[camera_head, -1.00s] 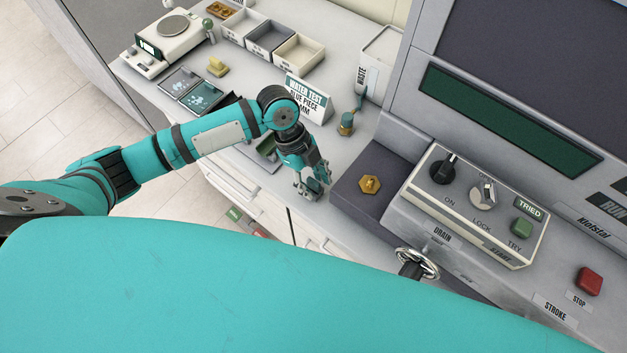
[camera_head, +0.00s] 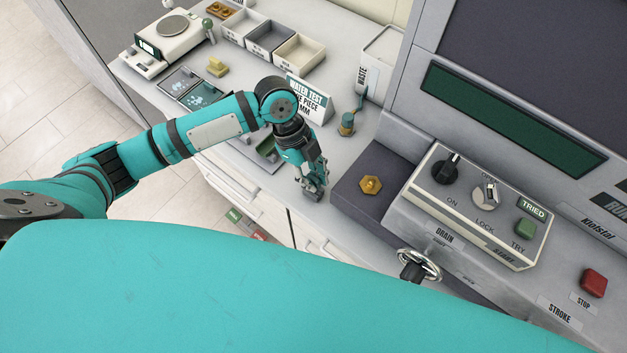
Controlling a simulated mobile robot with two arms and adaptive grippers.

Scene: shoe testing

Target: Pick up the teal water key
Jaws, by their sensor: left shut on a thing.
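My left gripper (camera_head: 313,194) comes in from the left and points down at the front edge of the grey counter, just left of the dark block with the brass hex fitting. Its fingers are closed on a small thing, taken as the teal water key. The key is almost wholly hidden by the fingers, so its shape and colour cannot be made out. I cannot tell whether it still touches the counter. My right gripper is out of view.
A brass hex fitting (camera_head: 371,185) sits on the dark block right of the gripper. A teal and brass fitting (camera_head: 347,124) and a water test sign (camera_head: 311,99) stand behind. A control box (camera_head: 478,206) and a handwheel (camera_head: 418,265) are to the right.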

